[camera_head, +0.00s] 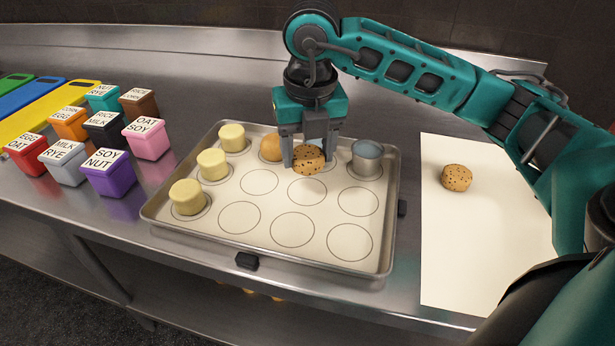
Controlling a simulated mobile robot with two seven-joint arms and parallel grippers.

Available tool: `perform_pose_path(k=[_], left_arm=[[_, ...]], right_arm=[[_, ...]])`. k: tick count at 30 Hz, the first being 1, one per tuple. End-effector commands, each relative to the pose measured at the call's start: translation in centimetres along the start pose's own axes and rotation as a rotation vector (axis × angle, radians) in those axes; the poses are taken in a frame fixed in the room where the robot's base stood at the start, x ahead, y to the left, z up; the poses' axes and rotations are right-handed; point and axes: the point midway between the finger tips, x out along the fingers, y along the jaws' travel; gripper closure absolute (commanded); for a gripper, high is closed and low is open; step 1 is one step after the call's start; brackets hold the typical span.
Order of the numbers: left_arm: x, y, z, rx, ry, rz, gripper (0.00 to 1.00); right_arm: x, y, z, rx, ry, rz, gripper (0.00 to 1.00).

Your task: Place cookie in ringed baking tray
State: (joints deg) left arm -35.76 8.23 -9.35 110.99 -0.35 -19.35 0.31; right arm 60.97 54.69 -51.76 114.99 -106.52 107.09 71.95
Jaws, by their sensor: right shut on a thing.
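My right gripper (309,155) is shut on a speckled brown cookie (309,160), over the back row of the ringed baking tray (386,255). I cannot tell whether this cookie touches the tray. Three pale yellow pieces (187,198) stand along the tray's left side. An orange-brown round piece (271,147) sits at the back, just left of the held cookie. A grey metal cylinder (366,158) stands at the back right. Several rings in the middle and front are empty. Another speckled cookie (456,178) lies on the white sheet. My left gripper is not in view.
The white sheet (455,265) lies right of the tray on the metal counter (240,80). Several labelled coloured boxes (108,180) stand left of the tray. Yellow, blue and green boards (45,112) lie at the far left. My right arm spans the upper right.

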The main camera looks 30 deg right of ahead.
Motion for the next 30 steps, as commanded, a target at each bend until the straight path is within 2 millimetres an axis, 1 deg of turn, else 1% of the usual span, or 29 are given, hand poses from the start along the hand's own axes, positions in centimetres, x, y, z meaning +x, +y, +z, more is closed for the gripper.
perform_pose_path(k=[1,7,12,15,22,26,27,30], left_arm=[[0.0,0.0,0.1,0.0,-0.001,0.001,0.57],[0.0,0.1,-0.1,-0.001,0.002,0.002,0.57],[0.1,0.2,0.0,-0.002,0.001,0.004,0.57],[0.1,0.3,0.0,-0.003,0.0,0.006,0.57],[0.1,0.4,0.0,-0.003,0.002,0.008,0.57],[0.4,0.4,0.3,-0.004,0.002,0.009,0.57],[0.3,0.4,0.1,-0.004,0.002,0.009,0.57],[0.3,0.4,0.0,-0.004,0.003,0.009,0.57]], right_arm=[[0.7,0.0,-0.1,0.0,0.002,-0.001,0.71],[1.9,0.0,-0.2,0.0,0.001,-0.001,0.71],[4.5,-0.1,-0.6,0.001,0.003,-0.002,0.71],[5.4,0.0,-0.7,0.0,0.0,-0.001,0.71],[5.5,0.0,-0.6,0.0,-0.001,0.0,0.71],[5.9,0.0,-0.7,0.0,0.0,0.0,0.71],[5.8,0.0,-0.7,0.0,-0.001,0.0,0.38],[5.7,0.0,-0.7,0.0,0.0,0.0,0.29]])
